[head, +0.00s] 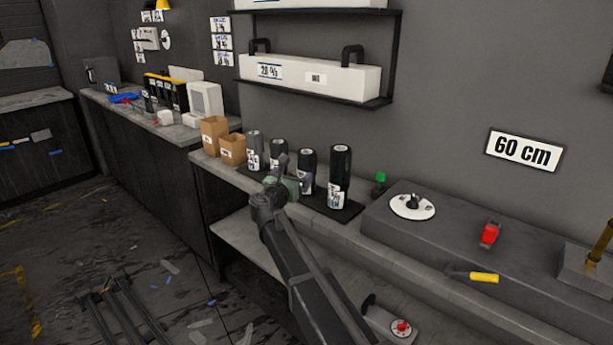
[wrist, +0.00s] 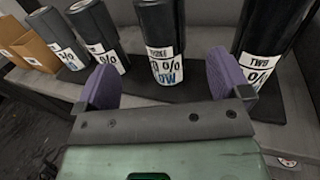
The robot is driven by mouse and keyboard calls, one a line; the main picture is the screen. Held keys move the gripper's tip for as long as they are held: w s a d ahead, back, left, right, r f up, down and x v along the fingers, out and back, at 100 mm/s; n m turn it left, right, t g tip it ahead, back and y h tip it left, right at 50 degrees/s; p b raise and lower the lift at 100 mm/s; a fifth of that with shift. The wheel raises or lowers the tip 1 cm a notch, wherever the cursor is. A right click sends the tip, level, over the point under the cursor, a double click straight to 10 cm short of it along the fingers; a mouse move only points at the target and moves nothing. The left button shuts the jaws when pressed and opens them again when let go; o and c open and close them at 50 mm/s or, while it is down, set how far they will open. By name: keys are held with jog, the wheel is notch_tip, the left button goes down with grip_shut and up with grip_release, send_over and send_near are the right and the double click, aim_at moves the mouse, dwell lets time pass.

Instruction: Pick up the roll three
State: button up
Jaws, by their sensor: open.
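Several black film rolls with white labels stand upright in a row on a dark mat. In the wrist view, one roll (wrist: 160,30) stands between and just beyond my gripper's purple fingers; its upper label word looks like "THREE" but is small and blurred. It seems to be the roll (head: 308,163) beside my gripper in the head view. My gripper (wrist: 165,75) is open and empty, with a finger to each side of this roll; I cannot tell whether they touch. My gripper (head: 291,183) also shows at the row in the head view. The right roll (wrist: 268,35) reads "TWO".
Two other rolls (wrist: 97,28) (wrist: 58,38) stand left of the middle one. Cardboard boxes (head: 232,149) are left of the row. A raised grey bench section (head: 450,235) lies to the right, and a shelf (head: 310,92) hangs above.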

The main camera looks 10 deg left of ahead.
aim_at(303, 166)
jog(key=x, duration=1.1)
jog(key=shift+f, duration=0.1)
jog(key=shift+s, duration=0.1)
jog(key=c, duration=1.2)
